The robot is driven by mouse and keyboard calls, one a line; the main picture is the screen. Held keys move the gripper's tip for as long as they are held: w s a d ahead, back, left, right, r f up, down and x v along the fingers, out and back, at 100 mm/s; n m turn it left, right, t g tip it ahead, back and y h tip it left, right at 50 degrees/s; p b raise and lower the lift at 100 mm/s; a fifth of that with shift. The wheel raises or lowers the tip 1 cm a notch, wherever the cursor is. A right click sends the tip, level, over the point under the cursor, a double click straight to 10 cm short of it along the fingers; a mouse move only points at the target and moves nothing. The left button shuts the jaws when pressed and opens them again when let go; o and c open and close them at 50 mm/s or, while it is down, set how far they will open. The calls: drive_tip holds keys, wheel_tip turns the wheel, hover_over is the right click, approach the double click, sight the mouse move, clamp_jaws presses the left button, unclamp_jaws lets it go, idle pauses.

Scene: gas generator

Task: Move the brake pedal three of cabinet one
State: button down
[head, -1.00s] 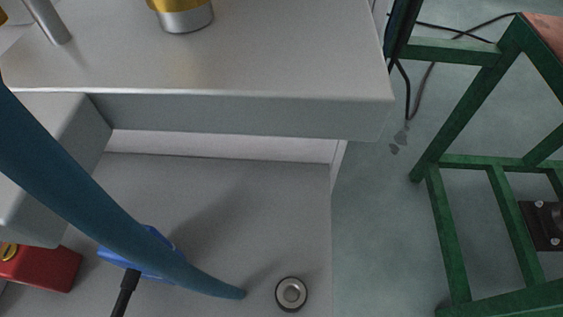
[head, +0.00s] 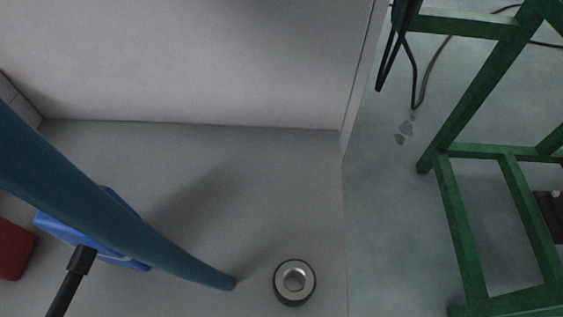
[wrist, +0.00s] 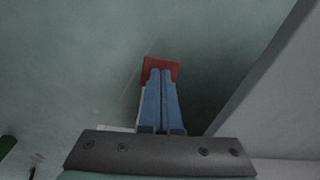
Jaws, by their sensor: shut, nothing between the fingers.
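My gripper (wrist: 160,76) is shut, with its two blue fingers side by side. A red block (wrist: 161,62) shows at the fingertips in the wrist view, not between them. Whether they touch it cannot be told. In the head view, a long tapered teal lever (head: 130,228) slants from the left edge down to the right above the grey surface. Behind it lies a blue part (head: 62,226) with a black rod (head: 72,280). A red part (head: 14,250) is cut off at the left edge. Which of these is brake pedal three cannot be told.
A round metal fitting (head: 294,282) stands on the grey cabinet surface (head: 200,155), right of the lever tip. A grey wall (head: 200,60) rises behind. A green frame (head: 465,225) and black cables (head: 411,70) are at right. Floor (head: 385,230) between is clear.

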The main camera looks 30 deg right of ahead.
wheel_tip(320, 180, down, 2)
drive_tip(key=shift+f+b, duration=0.25)
drive_tip(key=shift+b, duration=0.55)
drive_tip(key=shift+s+r+p, duration=0.15)
drive_tip(key=shift+r+p, duration=0.35)
drive_tip(key=shift+p, duration=0.05)
drive_tip(key=s+p, duration=0.1)
drive_tip(key=s+a+p, duration=0.1)
drive_tip(key=p, duration=0.1)
drive_tip(key=shift+s+a+r, duration=0.2)
drive_tip(key=shift+s+r, duration=0.05)
drive_tip(key=shift+r, duration=0.15)
drive_tip(key=shift+f, duration=0.1)
wheel_tip(320, 180, up, 13)
drive_tip(key=s+p, duration=0.1)
drive_tip(key=p, duration=0.8)
drive_tip(key=shift+a, duration=0.25)
